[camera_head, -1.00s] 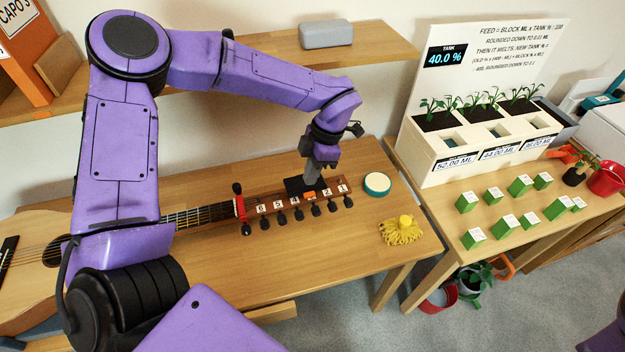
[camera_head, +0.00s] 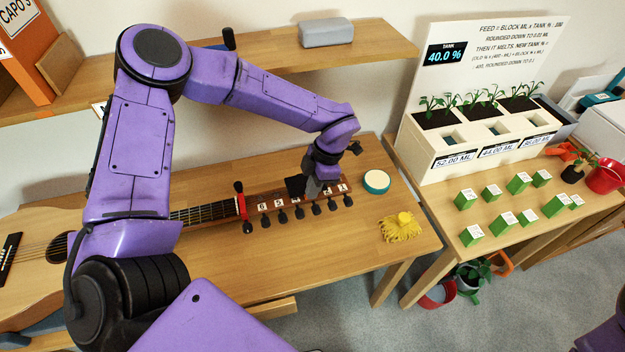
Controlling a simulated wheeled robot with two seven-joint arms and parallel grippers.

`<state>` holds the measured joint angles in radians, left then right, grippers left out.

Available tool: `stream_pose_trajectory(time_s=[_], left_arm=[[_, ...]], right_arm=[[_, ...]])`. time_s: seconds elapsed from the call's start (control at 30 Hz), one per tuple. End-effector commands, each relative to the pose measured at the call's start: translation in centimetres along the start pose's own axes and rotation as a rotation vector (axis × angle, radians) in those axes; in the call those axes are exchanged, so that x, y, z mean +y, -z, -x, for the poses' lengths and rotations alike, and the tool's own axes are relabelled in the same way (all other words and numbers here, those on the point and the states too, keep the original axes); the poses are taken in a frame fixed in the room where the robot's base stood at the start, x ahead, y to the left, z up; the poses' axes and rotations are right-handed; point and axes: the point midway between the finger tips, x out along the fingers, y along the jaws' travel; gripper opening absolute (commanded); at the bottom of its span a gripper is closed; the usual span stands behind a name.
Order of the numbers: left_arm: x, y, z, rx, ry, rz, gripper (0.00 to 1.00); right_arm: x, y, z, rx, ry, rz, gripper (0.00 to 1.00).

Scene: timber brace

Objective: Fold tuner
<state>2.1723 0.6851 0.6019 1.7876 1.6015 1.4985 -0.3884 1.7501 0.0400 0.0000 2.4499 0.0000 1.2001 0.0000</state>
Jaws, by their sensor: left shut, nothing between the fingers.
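The guitar (camera_head: 28,262) lies on the wooden table, with its headstock (camera_head: 268,196) pointing right. The headstock carries numbered white labels and a row of black tuning pegs. A small dark panel, apparently the tuner (camera_head: 296,186), stands at the headstock, partly hidden by my gripper. My left gripper (camera_head: 313,192) is shut and empty, pointing down right beside the panel over the headstock. I cannot tell whether its fingertips touch the tuner. A red capo-like clamp (camera_head: 242,206) sits at the neck's end. My right gripper is out of view.
A round teal-rimmed tin (camera_head: 376,181) and a yellow tasselled object (camera_head: 401,227) lie right of the headstock. A shelf (camera_head: 385,42) with a grey case (camera_head: 326,32) runs behind. A second table holds a planter (camera_head: 440,168) and several green blocks (camera_head: 518,182). The front tabletop is clear.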

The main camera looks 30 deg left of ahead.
Motion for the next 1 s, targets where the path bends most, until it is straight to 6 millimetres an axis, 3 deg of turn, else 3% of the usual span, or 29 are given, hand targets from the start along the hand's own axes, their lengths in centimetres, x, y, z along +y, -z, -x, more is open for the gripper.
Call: stream_pose_trajectory(time_s=[0.63, 0.87, 0.93, 1.0], left_arm=[[-0.1, 0.6, 2.0, 0.001, 0.001, 0.0, 0.0], [-0.2, 1.9, 6.4, 0.001, 0.001, 0.0, 0.0], [-0.3, 1.4, 6.8, -0.005, -0.003, 0.002, 0.0], [-0.5, 1.4, 8.6, -0.004, -0.004, 0.002, 0.0]], right_arm=[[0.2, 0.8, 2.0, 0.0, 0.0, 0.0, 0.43], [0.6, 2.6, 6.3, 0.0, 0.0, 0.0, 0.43], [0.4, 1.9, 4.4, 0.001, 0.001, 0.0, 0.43], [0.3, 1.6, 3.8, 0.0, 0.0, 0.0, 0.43]])
